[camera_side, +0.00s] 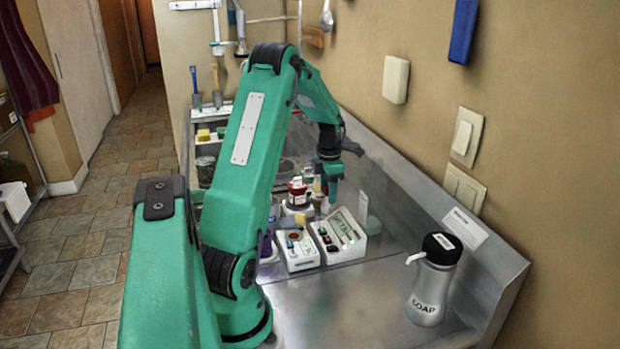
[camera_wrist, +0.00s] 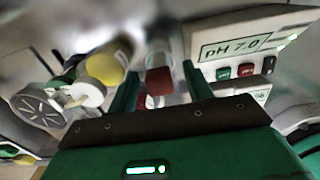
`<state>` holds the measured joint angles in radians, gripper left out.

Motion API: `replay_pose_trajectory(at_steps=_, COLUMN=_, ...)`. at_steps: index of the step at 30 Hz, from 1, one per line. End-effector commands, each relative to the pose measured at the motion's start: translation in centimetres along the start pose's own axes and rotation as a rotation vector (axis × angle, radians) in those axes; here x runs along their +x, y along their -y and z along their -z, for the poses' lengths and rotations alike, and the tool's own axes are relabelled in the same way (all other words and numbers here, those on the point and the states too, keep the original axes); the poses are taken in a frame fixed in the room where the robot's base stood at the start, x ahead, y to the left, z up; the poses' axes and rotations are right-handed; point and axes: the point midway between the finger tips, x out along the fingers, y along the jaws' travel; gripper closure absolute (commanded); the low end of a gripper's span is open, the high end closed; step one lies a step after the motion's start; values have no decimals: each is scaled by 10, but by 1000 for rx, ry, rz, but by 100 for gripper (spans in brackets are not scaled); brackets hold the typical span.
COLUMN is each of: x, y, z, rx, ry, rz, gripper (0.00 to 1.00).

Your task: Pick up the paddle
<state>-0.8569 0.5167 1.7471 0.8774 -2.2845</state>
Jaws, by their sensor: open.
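I cannot pick out the paddle for certain. Two upright tools, one blue-handled (camera_side: 195,88) and one yellow-handled (camera_side: 216,86), stand at the back left of the side view, and a wooden piece (camera_side: 313,38) hangs on the back wall; any of these is too small to name surely. My gripper (camera_side: 334,188) points down over the steel counter, near the small bottles and the pH meter, far from those tools. In the wrist view my gripper (camera_wrist: 159,72) is open, with a red-capped vial (camera_wrist: 159,80) showing between its fingers, not visibly gripped.
The white pH meter (camera_side: 339,235) shows "pH 7.0" in the wrist view (camera_wrist: 235,45). A smaller white device (camera_side: 297,252) is beside it. A red-labelled jar (camera_side: 297,192) is behind. A soap dispenser (camera_side: 430,285) stands at front right. The counter (camera_side: 350,305) is clear in front.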

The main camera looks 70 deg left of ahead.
Motion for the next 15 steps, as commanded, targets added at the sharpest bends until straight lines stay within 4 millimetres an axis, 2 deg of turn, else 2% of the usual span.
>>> replay_pose_trajectory(at_steps=13, x=0, y=0, z=0, rx=0, ry=0, rz=0, gripper=49)
replay_pose_trajectory(at_steps=15, x=0, y=0, z=0, rx=0, ry=0, rz=0, gripper=63)
